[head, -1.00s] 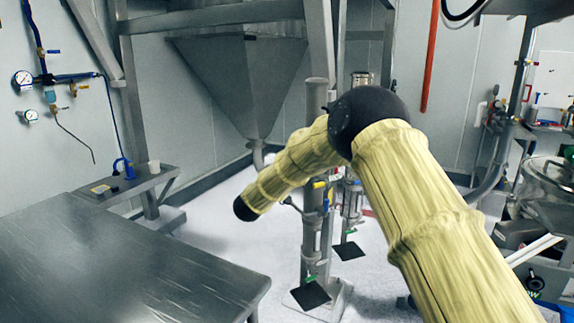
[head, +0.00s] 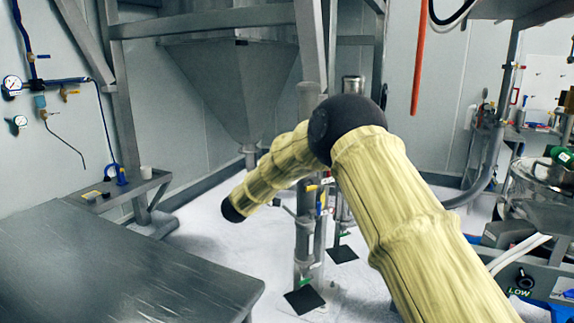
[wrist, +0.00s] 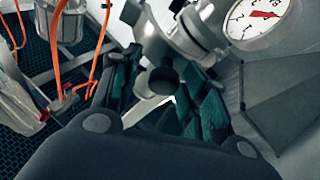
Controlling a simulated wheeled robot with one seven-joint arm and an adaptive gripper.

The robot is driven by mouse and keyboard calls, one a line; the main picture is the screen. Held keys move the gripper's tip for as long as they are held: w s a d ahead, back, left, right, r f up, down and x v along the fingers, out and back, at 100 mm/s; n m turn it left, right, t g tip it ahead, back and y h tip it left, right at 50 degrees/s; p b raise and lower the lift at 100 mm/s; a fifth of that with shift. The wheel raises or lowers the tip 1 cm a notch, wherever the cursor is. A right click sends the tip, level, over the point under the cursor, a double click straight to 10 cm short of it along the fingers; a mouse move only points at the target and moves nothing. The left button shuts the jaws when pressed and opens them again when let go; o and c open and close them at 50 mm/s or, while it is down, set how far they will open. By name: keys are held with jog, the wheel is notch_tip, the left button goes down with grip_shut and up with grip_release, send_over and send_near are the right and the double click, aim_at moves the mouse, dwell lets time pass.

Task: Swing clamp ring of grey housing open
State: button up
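In the wrist view, my gripper (wrist: 165,95) has dark, teal-padded fingers with a gap between them, so it looks open. A black round knob (wrist: 163,81) shows in that gap, in front of grey metal fittings (wrist: 185,40). I cannot tell whether the fingers touch the knob or which fitting carries the clamp ring. A round white dial gauge (wrist: 262,15) sits at the upper right of the fittings. In the head view, my yellow-sleeved arm bends at a black elbow and points left; my gripper does not show. I cannot make out the clamp ring or grey housing with certainty there.
In the head view, a steel table (head: 110,265) fills the lower left. A large hopper (head: 235,85) hangs behind my arm. A round vessel with a green part (head: 563,157) is at the right edge.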

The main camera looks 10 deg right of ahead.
jog(key=shift+a+f, duration=0.1)
jog(key=shift+a, duration=0.1)
jog(key=shift+a, duration=0.1)
jog(key=v, duration=1.1)
jog(key=shift+s+f, duration=0.3)
jog(key=shift+a, duration=0.15)
